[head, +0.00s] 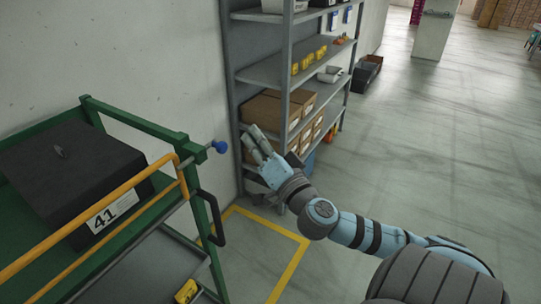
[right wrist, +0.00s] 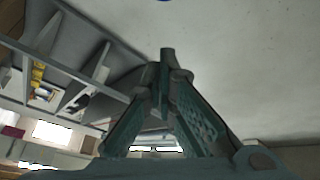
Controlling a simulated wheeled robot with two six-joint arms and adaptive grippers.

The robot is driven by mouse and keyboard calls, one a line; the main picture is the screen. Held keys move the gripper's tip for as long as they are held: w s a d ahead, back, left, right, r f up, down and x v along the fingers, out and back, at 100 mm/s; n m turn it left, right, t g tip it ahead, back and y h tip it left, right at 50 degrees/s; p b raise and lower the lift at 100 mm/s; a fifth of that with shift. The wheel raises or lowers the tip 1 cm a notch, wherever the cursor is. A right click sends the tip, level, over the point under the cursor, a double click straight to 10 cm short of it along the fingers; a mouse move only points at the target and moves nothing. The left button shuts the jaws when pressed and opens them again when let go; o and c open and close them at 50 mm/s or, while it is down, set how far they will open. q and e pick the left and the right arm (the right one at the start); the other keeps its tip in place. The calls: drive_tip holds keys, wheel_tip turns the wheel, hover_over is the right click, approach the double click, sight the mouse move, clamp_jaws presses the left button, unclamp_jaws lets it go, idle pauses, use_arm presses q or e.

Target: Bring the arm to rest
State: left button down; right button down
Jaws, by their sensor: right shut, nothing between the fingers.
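My right arm reaches in from the lower right of the head view. Its right gripper (head: 257,139) is raised in front of the grey shelf unit, near the blue-tipped end of the green cart's bar. In the right wrist view the fingers of the right gripper (right wrist: 166,58) meet at their tips, with nothing between them. I cannot tell in the head view whether the gripper touches the shelf. My left gripper is not in either view.
A green cart (head: 135,118) with a yellow rail stands at left, bearing a black box (head: 65,165) marked 41. The grey shelf unit (head: 262,72) holds cardboard boxes (head: 268,113) and yellow items. A yellow floor line (head: 289,270) runs between. Open floor lies at right.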

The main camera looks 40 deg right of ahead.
drive_tip(key=v, duration=0.5)
drive_tip(key=shift+s, duration=0.3)
